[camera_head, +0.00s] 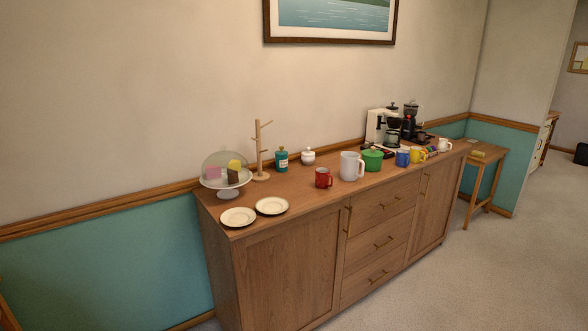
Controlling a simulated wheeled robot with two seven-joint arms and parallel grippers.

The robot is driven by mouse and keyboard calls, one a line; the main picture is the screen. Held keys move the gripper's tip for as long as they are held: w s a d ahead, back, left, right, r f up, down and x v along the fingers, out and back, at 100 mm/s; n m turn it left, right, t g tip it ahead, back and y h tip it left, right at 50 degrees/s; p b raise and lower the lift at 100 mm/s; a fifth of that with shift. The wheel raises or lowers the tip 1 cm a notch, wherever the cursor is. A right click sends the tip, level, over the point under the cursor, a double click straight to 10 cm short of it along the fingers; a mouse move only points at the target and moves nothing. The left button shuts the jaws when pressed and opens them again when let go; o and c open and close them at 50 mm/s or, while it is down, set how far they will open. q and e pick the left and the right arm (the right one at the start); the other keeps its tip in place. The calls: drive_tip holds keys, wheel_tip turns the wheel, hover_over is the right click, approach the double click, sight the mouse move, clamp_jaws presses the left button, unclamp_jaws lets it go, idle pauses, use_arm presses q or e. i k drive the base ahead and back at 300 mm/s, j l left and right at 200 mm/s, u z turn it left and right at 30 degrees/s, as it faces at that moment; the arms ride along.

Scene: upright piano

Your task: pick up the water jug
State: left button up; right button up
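The water jug (351,166) looks like a white, upright pitcher with a handle on its right side. It stands on the wooden sideboard (300,197), near the middle of the top. A red mug (323,178) stands to its left and a green lidded pot (372,159) stands close on its right. Neither of my grippers shows in the head view, and nothing is holding the jug.
On the sideboard's left are two plates (238,217), a domed cake stand (226,174), a wooden mug tree (261,150) and a teal canister (281,160). Several mugs and a coffee maker (384,127) stand to the right. The carpet (480,270) in front is clear.

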sight(350, 160)
drive_tip(key=i+l+z, duration=0.1)
drive_tip(key=i+z, duration=0.7)
drive_tip(key=i+j+z, duration=0.2)
drive_tip(key=i+z, duration=0.45)
drive_tip(key=i, duration=0.7)
drive_tip(key=i+u, duration=0.3)
drive_tip(key=u, duration=0.15)
drive_tip(key=i+l+u, duration=0.1)
drive_tip(key=i+u, duration=0.3)
drive_tip(key=i+l+u, duration=0.2)
drive_tip(key=u, duration=0.25)
drive_tip(key=i+l+u, duration=0.25)
drive_tip(key=i+u, duration=0.3)
drive_tip(key=k+l, duration=0.05)
